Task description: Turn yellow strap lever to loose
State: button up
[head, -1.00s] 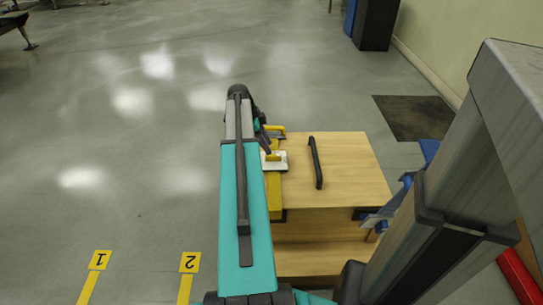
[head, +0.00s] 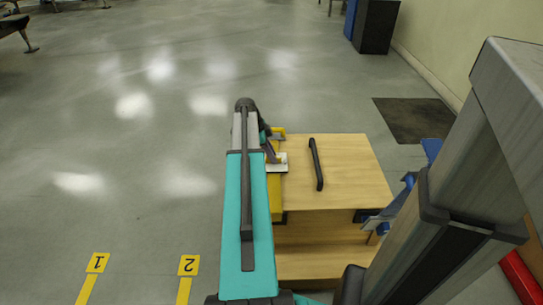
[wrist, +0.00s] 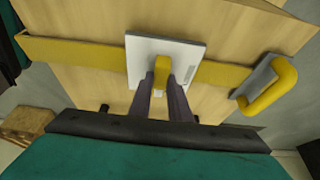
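In the wrist view, the yellow lever (wrist: 162,68) stands on a white square plate (wrist: 139,62), which lies across a yellow strap (wrist: 80,48). The two dark fingertips of my gripper (wrist: 162,88) are close together at the near end of this lever, one on each side. I cannot tell whether they press on it. In the head view, the white plate (head: 281,168) is at the left side of the wooden box, with my gripper (head: 271,158) at it. My arm partly hides the strap (head: 275,197) there.
A second yellow handle (wrist: 270,90) is on a grey plate at the right in the wrist view. A black bar handle (head: 316,164) is on the wooden box top (head: 350,180). Blue parts (head: 378,222) are at the box's right. The floor left of the box is clear.

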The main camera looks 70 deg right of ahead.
grip_shut()
jog(key=shift+a+r+n+p, duration=0.1)
jog(key=shift+a+n+p, duration=0.05)
jog(key=shift+n+p, duration=0.15)
jog(key=shift+s+a+n+h+p, duration=0.15)
jog(key=shift+n+h+p, duration=0.45)
jog(key=shift+n+p, duration=0.5)
jog(key=n+t+p, duration=0.1)
jog(key=n, duration=0.2)
jog(key=n+t+h+p, duration=0.1)
jog(key=n+p, duration=0.1)
jog(key=shift+s+n, duration=0.15)
jog(key=shift+n, duration=0.25)
jog(key=n+t+p, duration=0.1)
jog(key=n, duration=0.1)
jog(key=n+t+p, duration=0.1)
jog(key=n, duration=0.1)
jog(key=shift+s+a+n+h+p, duration=0.1)
jog(key=shift+s+n+h+p, duration=0.05)
jog(key=shift+n+h+p, duration=0.2)
jog(key=shift+s+n+t+p, duration=0.15)
jog(key=shift+n+t+p, duration=0.8)
jog(key=shift+n, duration=1.3)
jog(key=o, duration=0.7)
grip_release()
